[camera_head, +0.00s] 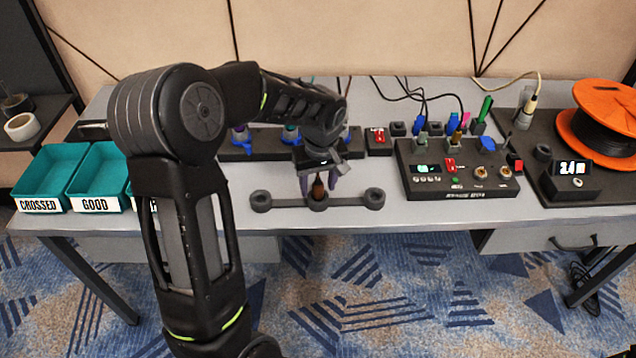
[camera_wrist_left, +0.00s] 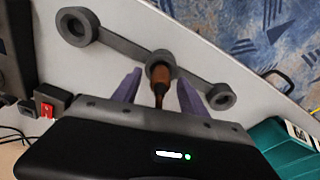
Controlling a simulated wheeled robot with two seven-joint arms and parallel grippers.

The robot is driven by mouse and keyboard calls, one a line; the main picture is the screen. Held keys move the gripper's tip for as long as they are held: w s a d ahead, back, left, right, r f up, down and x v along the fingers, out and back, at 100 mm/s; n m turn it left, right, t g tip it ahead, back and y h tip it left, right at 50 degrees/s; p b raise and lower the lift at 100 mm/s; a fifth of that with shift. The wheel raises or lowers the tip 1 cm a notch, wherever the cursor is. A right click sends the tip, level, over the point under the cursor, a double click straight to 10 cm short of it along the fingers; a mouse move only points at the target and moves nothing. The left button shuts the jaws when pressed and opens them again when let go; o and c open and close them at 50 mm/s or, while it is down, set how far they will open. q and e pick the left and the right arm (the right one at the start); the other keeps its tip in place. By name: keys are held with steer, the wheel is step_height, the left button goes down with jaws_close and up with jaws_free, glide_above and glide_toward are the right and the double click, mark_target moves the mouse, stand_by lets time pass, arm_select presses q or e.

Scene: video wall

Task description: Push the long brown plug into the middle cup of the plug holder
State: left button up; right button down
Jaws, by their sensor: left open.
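The plug holder is a dark grey bar with three round cups (camera_head: 345,201), lying on the light table near its front edge. The brown plug (camera_head: 318,188) stands upright at the middle cup, its lower end at or in the cup; how deep it sits I cannot tell. In the left wrist view the plug (camera_wrist_left: 160,84) points from the middle cup (camera_wrist_left: 160,62) towards the camera. My left gripper (camera_head: 319,187) is above the middle cup, its purple fingers apart on either side of the plug. In the left wrist view, gaps show between the fingers (camera_wrist_left: 158,90) and the plug. My right gripper is not in view.
Teal trays (camera_head: 97,170) stand at the left. A black control box (camera_head: 456,170) and an orange cable spool (camera_head: 605,118) stand at the right. A dark rack with blue clips (camera_head: 262,143) lies behind the holder. The table front beside the holder is clear.

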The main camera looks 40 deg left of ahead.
arm_select(q)
steer(key=shift+r, duration=0.1)
steer(key=r, duration=0.5)
steer(key=d+r, duration=0.1)
steer(key=r, duration=0.1)
steer(key=shift+s+r, duration=0.3)
steer(key=shift+s, duration=0.1)
steer(key=shift+f, duration=0.1)
